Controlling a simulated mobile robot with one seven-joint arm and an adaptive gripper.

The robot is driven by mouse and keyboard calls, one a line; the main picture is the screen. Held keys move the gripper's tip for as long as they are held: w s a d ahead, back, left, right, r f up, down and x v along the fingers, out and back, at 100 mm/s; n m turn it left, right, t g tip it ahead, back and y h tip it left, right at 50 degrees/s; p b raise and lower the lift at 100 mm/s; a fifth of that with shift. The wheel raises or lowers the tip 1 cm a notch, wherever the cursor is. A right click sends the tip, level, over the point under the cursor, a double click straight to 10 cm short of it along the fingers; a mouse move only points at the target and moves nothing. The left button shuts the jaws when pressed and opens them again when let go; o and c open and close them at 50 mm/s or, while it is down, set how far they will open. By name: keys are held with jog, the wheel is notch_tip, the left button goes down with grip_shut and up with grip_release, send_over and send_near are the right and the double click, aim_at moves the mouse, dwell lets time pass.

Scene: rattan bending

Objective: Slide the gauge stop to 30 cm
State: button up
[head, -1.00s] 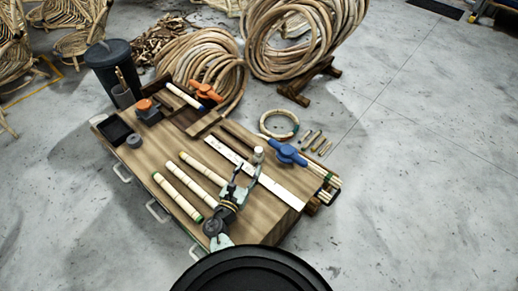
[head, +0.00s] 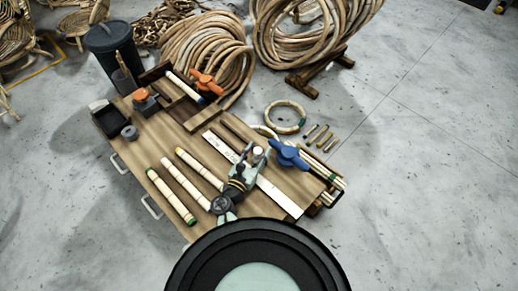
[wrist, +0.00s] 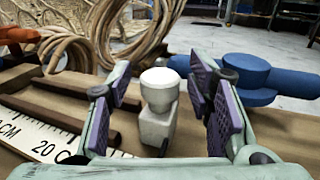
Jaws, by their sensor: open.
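The gauge stop is a small pale block with a round white knob (head: 258,150), and it also shows in the wrist view (wrist: 158,112). It stands upright at the white ruler (head: 272,192), which lies diagonally across the bench. In the wrist view, the ruler (wrist: 45,135) shows "CM" and "20" left of the stop; the scale beside the stop is hidden by my gripper. My gripper (wrist: 160,100) is open, with one purple-padded finger on each side of the stop and gaps to both. In the head view, my gripper (head: 256,160) is low over the ruler.
A blue-handled clamp (head: 288,155) sits close right of the stop. Cut rattan pieces (head: 185,185) lie left of my gripper. An orange-handled tool (head: 207,82) and a black tray (head: 109,120) are at the bench's far side. Rattan coils (head: 205,55) stand behind.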

grip_shut()
dwell(0.5)
